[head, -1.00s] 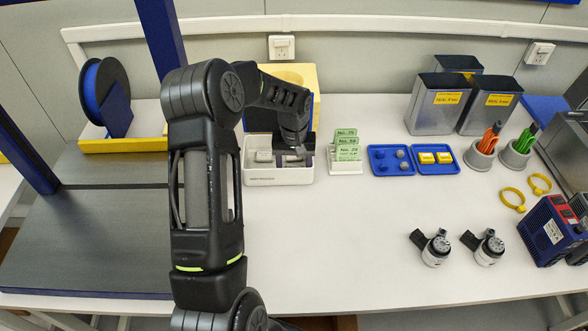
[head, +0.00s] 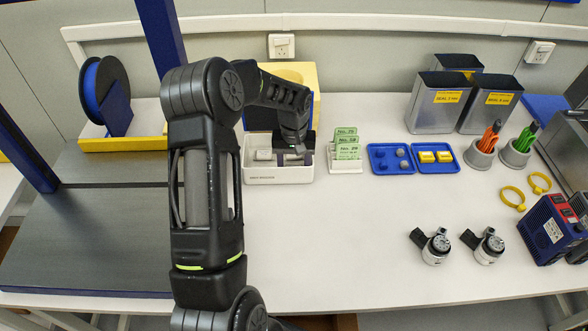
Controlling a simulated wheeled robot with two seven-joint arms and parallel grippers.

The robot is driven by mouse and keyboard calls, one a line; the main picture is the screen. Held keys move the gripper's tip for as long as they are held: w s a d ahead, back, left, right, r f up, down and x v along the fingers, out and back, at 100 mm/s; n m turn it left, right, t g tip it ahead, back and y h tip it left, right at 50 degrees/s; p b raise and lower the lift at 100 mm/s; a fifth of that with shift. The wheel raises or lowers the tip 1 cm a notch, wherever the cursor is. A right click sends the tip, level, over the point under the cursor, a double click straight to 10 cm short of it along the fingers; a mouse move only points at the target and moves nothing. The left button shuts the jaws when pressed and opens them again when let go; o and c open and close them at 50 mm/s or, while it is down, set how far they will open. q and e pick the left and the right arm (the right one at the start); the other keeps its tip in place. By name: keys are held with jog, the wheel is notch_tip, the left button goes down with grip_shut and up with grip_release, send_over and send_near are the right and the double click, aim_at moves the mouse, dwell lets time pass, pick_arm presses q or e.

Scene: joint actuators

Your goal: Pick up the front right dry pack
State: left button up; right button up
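A white open bin (head: 279,175) stands at the back of the table. A small white pack (head: 264,155) lies in its left part. My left gripper (head: 294,154) points down into the right part of the bin, to the right of that pack. Its fingertips are small and dark here, and pale shapes show around them; I cannot tell whether they are open or shut, or hold a pack. The gripper and the bin's front wall hide much of the bin's right part. My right gripper is not in view.
Green cards in a white holder (head: 346,150) stand just right of the bin. Blue trays (head: 392,159) lie beyond them. Two motors (head: 434,247) lie at the front right. The table's front middle is clear.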

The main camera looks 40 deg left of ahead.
pick_arm(q)
jog(key=shift+c, duration=0.2)
notch_tip(320, 180, up, 10)
jog(key=b, duration=0.1)
jog(key=shift+b, duration=0.35)
dwell(0.6)
